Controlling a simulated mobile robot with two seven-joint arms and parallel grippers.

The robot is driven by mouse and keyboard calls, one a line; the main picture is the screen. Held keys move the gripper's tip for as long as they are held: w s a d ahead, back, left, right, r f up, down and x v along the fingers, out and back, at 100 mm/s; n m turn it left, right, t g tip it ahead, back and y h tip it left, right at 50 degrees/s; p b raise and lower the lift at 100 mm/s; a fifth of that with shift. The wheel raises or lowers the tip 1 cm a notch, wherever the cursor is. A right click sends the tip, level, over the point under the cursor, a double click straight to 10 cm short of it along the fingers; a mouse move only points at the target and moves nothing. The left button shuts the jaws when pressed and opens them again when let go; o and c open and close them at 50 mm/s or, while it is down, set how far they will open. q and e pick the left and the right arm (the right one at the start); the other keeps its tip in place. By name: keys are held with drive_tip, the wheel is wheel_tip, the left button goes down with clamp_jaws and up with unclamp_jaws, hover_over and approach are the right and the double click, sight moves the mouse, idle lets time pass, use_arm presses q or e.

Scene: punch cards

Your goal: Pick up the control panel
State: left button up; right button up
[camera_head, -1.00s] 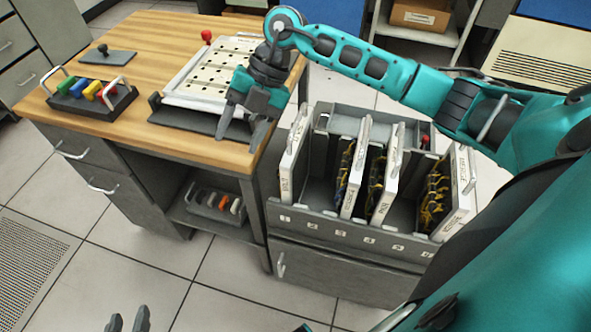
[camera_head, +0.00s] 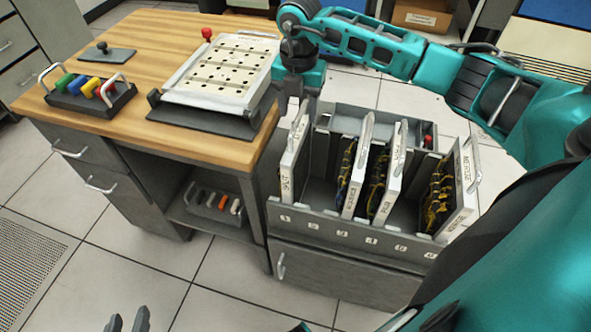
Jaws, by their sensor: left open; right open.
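Several upright panels with wiring and white labelled edges stand in a grey slotted rack (camera_head: 340,227). They are a leftmost panel (camera_head: 291,172), a second (camera_head: 352,180), a third (camera_head: 388,180) and a rightmost one (camera_head: 460,200); the labels are too small to read surely. Which is the control panel I cannot tell. My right gripper (camera_head: 293,108) is open and points down at the top of the leftmost panel, by its handle; contact is unclear. My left gripper (camera_head: 127,324) is open and empty at the bottom edge, low over the floor, far from the rack.
A wooden-topped desk (camera_head: 150,40) stands left of the rack. On it are a perforated white board (camera_head: 222,72) on a dark base, a tray of coloured handled pieces (camera_head: 90,98) and a small knobbed plate (camera_head: 106,54). Floor (camera_head: 120,270) in front is clear.

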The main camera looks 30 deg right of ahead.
sight(298, 115)
wheel_tip(298, 115, down, 5)
drive_tip(key=shift+s+r, duration=0.1)
drive_tip(key=shift+c, duration=0.3)
clamp_jaws()
idle(1.0)
drive_tip(key=shift+r, duration=0.25)
